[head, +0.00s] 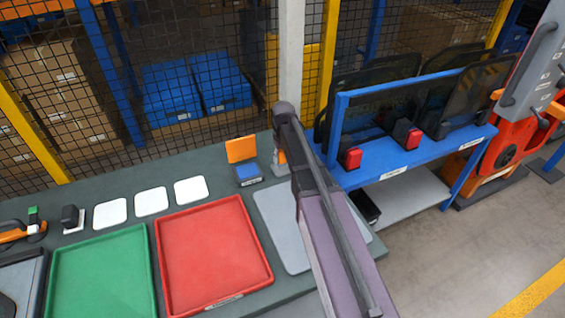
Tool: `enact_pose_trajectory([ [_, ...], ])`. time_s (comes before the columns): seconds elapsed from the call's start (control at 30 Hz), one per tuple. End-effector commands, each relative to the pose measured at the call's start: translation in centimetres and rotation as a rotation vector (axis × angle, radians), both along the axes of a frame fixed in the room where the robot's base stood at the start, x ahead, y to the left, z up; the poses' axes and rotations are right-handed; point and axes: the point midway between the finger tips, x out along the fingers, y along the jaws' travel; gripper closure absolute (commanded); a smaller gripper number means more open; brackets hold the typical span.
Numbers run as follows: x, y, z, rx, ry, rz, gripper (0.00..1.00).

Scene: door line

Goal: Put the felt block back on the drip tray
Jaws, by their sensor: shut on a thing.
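My arm (335,225) rises from the bottom edge to a dark joint near the middle. My gripper and whatever it holds do not show. I cannot make out the felt block for certain. A small dark block (70,215) sits on a white pad at the left of the bench, but I cannot tell if it is felt. No tray is clearly marked as the drip tray. A red tray (212,252) and a green tray (104,275) lie side by side, both empty. A flat grey mat or tray (272,225) lies right of them, partly behind my arm.
Several white pads (151,201) lie behind the trays. An orange panel (241,149) and a blue-grey device (248,173) stand near the bench's back. A blue rack (400,165) with red-ended parts stands right. Mesh fencing runs behind. The floor at lower right is clear.

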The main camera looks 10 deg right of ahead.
Motion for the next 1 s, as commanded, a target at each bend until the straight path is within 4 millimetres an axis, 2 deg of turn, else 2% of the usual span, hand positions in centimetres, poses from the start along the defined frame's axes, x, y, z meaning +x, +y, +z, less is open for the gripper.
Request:
enact_pose_trajectory([
  [0.17, 1.6, -0.4, -0.2, 0.0, 0.0, 0.0, 0.82],
  [0.53, 1.2, -0.3, -3.4, 0.0, 0.0, 0.001, 0.82],
  [1.0, 1.2, -0.2, -3.6, 0.0, 0.0, 0.002, 0.82],
])
